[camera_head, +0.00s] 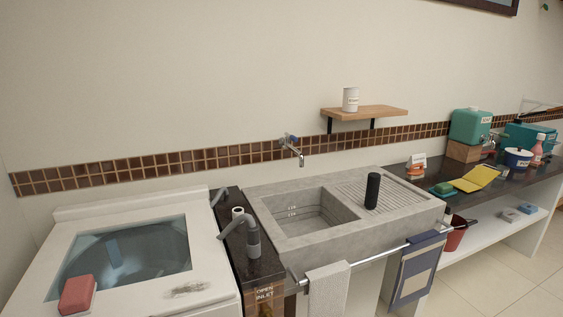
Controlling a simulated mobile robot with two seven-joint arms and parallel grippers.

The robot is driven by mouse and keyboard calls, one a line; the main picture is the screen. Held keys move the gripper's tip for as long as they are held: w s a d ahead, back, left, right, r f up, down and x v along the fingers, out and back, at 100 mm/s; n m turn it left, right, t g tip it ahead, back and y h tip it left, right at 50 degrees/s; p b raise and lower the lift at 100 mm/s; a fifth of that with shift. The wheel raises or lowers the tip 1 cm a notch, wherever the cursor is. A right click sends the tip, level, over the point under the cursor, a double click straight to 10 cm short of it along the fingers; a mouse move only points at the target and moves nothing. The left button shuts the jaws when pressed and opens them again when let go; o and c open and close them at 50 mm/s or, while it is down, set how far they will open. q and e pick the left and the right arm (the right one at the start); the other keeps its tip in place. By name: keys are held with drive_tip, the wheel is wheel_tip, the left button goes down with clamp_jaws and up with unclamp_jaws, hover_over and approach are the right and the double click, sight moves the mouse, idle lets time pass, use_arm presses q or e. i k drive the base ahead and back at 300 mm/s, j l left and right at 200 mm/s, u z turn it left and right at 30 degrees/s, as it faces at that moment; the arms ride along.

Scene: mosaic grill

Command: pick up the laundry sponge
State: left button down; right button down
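A small green block (443,188), which looks like a sponge, lies on the dark counter (420,177) right of the sink, beside a yellow cloth or pad. A red-pink block (77,294) lies on the near left edge of the washing machine; it could be a sponge or a soap bar. I cannot tell for certain which of them is the laundry sponge. Neither of my grippers shows in the head view.
The concrete sink (290,247) has a dark cylinder (372,190) on its ribbed part. A rail with a towel (327,290) and a blue cloth (417,268) runs along its front. The yellow pad (476,179), bottles and teal containers (470,125) crowd the counter.

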sight(76, 298)
drive_tip(key=u, duration=1.4)
drive_tip(key=k+l+u, duration=0.1)
drive_tip(key=u, duration=0.4)
drive_tip(key=k+l+u, duration=0.1)
drive_tip(key=u, duration=0.4)
